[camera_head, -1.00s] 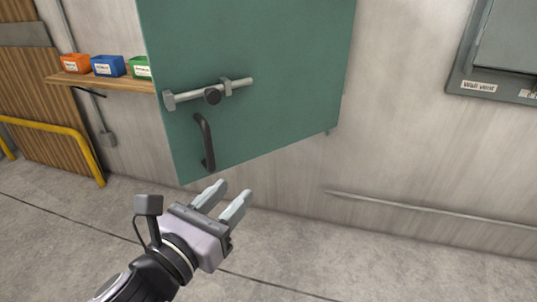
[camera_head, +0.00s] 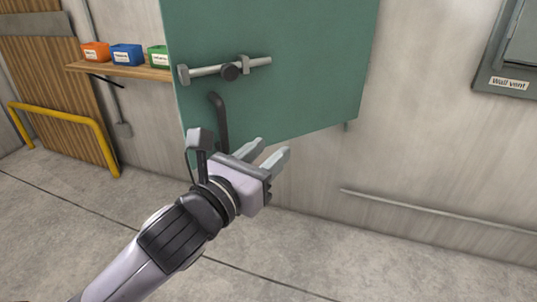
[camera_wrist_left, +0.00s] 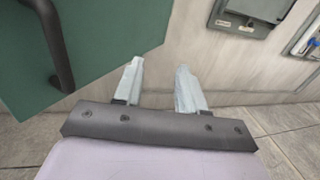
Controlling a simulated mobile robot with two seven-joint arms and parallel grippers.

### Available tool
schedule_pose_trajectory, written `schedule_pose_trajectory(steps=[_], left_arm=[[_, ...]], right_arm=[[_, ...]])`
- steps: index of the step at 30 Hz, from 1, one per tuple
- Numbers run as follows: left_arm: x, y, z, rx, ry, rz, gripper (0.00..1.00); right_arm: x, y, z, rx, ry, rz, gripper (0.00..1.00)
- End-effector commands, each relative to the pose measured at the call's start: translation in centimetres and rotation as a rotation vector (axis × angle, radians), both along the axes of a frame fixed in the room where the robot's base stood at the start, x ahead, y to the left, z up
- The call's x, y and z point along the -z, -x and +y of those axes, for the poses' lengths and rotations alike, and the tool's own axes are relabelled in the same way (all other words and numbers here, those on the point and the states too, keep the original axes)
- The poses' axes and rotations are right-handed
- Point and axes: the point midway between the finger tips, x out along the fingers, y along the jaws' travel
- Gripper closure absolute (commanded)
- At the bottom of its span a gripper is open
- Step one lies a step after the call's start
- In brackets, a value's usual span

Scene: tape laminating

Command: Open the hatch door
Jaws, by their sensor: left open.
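The green hatch door (camera_head: 290,45) stands swung out from the wall in the head view. My left gripper (camera_head: 268,155) is open and empty, in front of the door's lower edge and right of the handle. In the left wrist view, the handle (camera_wrist_left: 56,50) is left of the open fingers (camera_wrist_left: 160,85), apart from them. My right gripper is not in view.
A wooden shelf (camera_head: 130,70) with orange, blue and green bins is at the left. A yellow rail (camera_head: 65,117) stands beside it. A wall vent (camera_head: 510,60) is on the right wall, and a thin pipe (camera_head: 440,210) runs low along it. The floor is clear.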

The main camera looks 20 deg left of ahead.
Motion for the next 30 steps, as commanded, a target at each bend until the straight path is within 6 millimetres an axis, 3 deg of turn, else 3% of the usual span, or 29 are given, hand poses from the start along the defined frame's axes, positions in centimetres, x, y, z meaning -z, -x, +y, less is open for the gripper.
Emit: schedule_pose_trajectory(steps=[13, 17, 30], left_arm=[[-0.02, -0.94, -0.22, 0.0, 0.0, -0.001, 0.6], [-0.02, -0.93, -0.22, 0.0, 0.0, -0.001, 1.0], [0.0, -0.92, -0.21, 0.0, 0.0, -0.001, 1.0]], right_arm=[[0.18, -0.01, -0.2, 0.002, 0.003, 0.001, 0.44], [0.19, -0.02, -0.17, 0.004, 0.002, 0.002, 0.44], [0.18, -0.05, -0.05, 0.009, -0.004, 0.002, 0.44]])
